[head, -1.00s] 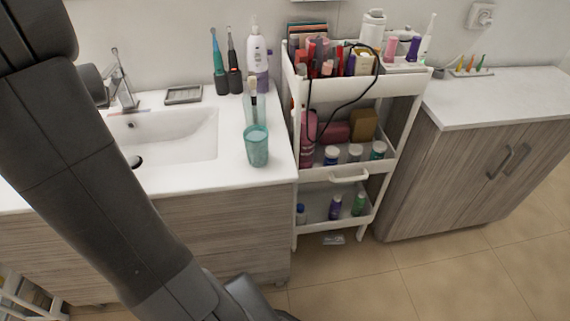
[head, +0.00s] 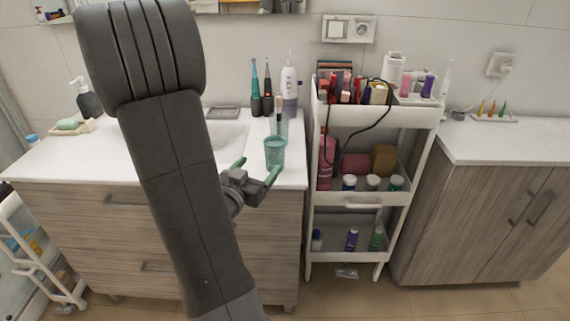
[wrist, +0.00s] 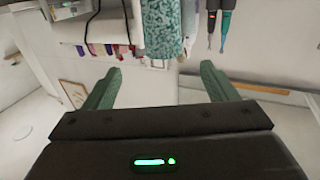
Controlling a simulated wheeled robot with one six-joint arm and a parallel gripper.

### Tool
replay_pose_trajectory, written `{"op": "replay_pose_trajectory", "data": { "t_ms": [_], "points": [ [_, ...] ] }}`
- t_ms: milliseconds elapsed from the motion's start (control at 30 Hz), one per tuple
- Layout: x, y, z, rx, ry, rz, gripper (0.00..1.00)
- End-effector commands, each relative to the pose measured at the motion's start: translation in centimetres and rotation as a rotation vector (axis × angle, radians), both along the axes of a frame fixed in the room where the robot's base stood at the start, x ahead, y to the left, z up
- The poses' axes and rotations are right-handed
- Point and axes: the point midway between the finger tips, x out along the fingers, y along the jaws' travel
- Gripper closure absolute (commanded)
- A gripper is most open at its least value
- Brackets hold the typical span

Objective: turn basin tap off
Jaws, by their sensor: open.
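The white basin (head: 228,136) is set in the counter, and only its right part shows beside my arm in the head view. The tap is hidden behind my arm there, and I cannot make it out in the wrist view. My gripper (head: 257,169) is at the counter's front edge, right of the basin and just below the teal cup. Its green fingers are spread and empty; they also show in the wrist view (wrist: 160,85).
The teal cup (head: 275,152) stands close beyond my fingers. Electric toothbrushes (head: 267,88) and a white-purple bottle (head: 289,90) stand behind it. A soap dispenser (head: 88,101) is at left. The white cart (head: 372,117) stands right of the counter.

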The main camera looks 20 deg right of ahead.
Motion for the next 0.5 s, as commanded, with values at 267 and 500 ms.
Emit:
{"op": "replay_pose_trajectory", "data": {
  "t_ms": [267,500],
  "points": [
    [3.7,-3.0,0.2,0.001,-0.001,-0.005,0.21],
    [6.2,-4.9,0.1,0.002,-0.002,0.0,0.21]
  ]
}}
